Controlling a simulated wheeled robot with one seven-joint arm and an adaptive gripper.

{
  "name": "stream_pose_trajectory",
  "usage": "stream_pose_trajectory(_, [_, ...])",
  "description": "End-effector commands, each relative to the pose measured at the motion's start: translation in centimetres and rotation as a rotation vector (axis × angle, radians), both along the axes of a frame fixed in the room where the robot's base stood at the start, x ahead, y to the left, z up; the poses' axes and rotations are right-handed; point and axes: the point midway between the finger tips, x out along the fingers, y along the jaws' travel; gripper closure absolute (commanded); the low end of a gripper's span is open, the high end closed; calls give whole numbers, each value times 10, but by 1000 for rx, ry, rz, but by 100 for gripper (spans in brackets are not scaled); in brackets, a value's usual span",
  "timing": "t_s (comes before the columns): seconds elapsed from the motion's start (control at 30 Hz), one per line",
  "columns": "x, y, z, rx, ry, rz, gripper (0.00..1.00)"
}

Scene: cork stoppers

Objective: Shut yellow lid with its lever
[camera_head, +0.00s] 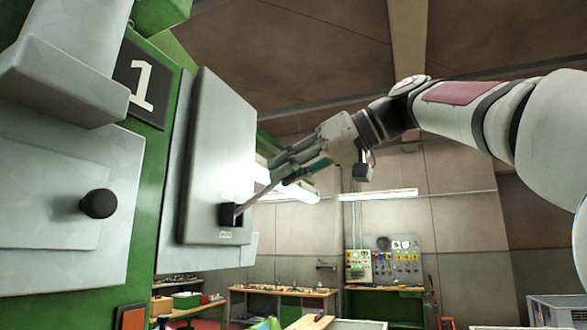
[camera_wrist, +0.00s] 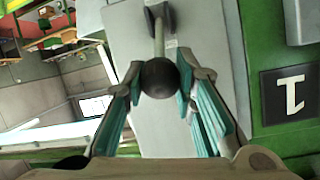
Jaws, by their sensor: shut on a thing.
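A grey panel-like lid (camera_head: 215,140) stands at the side of the green machine, beside the number 1 plate (camera_head: 143,80). It looks grey, and no yellow lid can be made out. A thin lever (camera_head: 254,198) sticks out from a dark bracket (camera_head: 228,213) low on the lid. In the wrist view the lever (camera_wrist: 158,38) ends in a black ball knob (camera_wrist: 160,80). My gripper (camera_wrist: 163,76) is shut on this knob, one finger on each side. In the head view my gripper (camera_head: 282,168) hides the knob.
Another black knob (camera_head: 98,203) sits on a pale panel at the left of the green machine. A pale housing (camera_head: 65,55) juts out above it. Workbenches (camera_head: 285,292) and a tool board (camera_head: 385,262) stand far back.

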Motion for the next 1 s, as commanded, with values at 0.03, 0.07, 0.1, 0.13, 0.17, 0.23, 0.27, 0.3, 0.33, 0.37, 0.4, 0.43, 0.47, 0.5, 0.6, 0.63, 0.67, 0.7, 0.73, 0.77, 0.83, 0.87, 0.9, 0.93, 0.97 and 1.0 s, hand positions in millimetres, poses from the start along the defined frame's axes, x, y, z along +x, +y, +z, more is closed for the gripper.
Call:
stream_pose_trajectory(0.03, [-5, 3, 3, -11, 5, 9, 100])
stream_pose_trajectory(0.07, [-6, 3, 3, -18, 6, 9, 100])
stream_pose_trajectory(0.1, [-6, 4, 3, -24, 10, 9, 100])
stream_pose_trajectory(0.13, [-7, 4, 4, -28, 12, 9, 100])
stream_pose_trajectory(0.17, [-7, 4, 4, -33, 14, 9, 100])
stream_pose_trajectory(0.23, [-7, 5, 4, -40, 16, 10, 100])
stream_pose_trajectory(0.27, [-7, 5, 4, -42, 17, 9, 100])
stream_pose_trajectory(0.3, [-7, 5, 4, -45, 20, 9, 100])
stream_pose_trajectory(0.33, [-7, 5, 4, -47, 21, 10, 100])
stream_pose_trajectory(0.37, [-7, 5, 4, -48, 21, 9, 100])
stream_pose_trajectory(0.4, [-7, 5, 4, -50, 22, 9, 100])
stream_pose_trajectory(0.43, [-7, 5, 4, -51, 22, 10, 100])
stream_pose_trajectory(0.47, [-7, 6, 4, -51, 22, 10, 100])
stream_pose_trajectory(0.5, [-7, 6, 4, -52, 23, 10, 100])
stream_pose_trajectory(0.6, [-7, 6, 3, -53, 23, 10, 100])
stream_pose_trajectory(0.63, [-7, 5, 3, -52, 24, 10, 100])
stream_pose_trajectory(0.67, [-7, 6, 3, -52, 24, 10, 100])
stream_pose_trajectory(0.7, [-7, 6, 3, -52, 24, 11, 100])
stream_pose_trajectory(0.73, [-7, 6, 3, -52, 24, 11, 100])
stream_pose_trajectory(0.77, [-7, 6, 3, -52, 24, 11, 100])
stream_pose_trajectory(0.83, [-7, 6, 3, -52, 24, 11, 62])
stream_pose_trajectory(0.87, [-7, 6, 3, -51, 23, 9, 55])
stream_pose_trajectory(0.9, [-7, 5, 3, -51, 23, 9, 54])
stream_pose_trajectory(0.93, [-6, 5, 3, -51, 23, 8, 54])
stream_pose_trajectory(0.97, [-6, 5, 3, -51, 23, 7, 54])
stream_pose_trajectory(1.0, [-6, 5, 3, -50, 22, 7, 54])
